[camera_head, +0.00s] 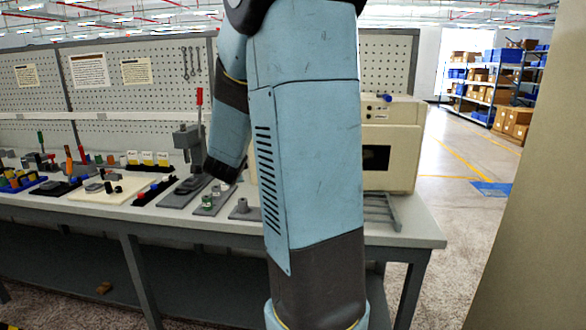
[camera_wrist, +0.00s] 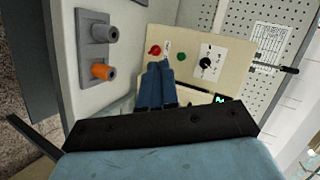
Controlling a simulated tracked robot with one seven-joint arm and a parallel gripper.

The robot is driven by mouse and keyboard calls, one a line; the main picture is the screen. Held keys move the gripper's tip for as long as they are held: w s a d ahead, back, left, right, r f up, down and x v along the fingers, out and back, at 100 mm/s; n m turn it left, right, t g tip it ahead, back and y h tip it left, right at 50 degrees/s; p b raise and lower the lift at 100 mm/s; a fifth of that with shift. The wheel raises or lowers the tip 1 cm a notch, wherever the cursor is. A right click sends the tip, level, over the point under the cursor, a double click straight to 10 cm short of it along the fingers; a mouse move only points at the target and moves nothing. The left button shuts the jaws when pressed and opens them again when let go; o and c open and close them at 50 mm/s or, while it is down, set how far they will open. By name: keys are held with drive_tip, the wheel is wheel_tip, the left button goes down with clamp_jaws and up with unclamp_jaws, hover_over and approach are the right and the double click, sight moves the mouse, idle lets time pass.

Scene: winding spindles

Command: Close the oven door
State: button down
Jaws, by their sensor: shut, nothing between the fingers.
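The oven (camera_head: 405,130) is a cream box at the right end of the bench in the head view. A dark window shows on its visible face, and my arm hides its left part. In the wrist view, a cream panel (camera_wrist: 185,40) carries a red button, a green button and a black dial. My gripper (camera_wrist: 160,64) is shut and empty, with its blue fingers in front of this panel. I cannot tell whether they touch it. In the head view my gripper is hidden. I cannot make out the door or how far open it is.
A grey plate (camera_wrist: 92,40) with a grey and an orange knob sits left of my fingers. A dark handle (camera_wrist: 275,67) sticks out at right, before a pegboard (camera_wrist: 262,90). A grey slatted piece (camera_head: 381,212) lies by the oven. Fixtures crowd the bench's left; open floor lies right.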

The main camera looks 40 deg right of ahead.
drive_tip(key=s+d+f+m+g+h, duration=0.2)
drive_tip(key=d+f+m+g+h, duration=0.1)
drive_tip(key=d+m+g+h, duration=0.25)
drive_tip(key=s+d+f+m+g+h, duration=0.25)
drive_tip(key=d+m+h, duration=0.3)
drive_tip(key=d, duration=0.35)
drive_tip(key=w+d+t, duration=0.1)
drive_tip(key=w+d, duration=0.5)
drive_tip(key=d, duration=0.5)
drive_tip(key=shift+d+f, duration=0.35)
drive_tip(key=shift+d, duration=0.05)
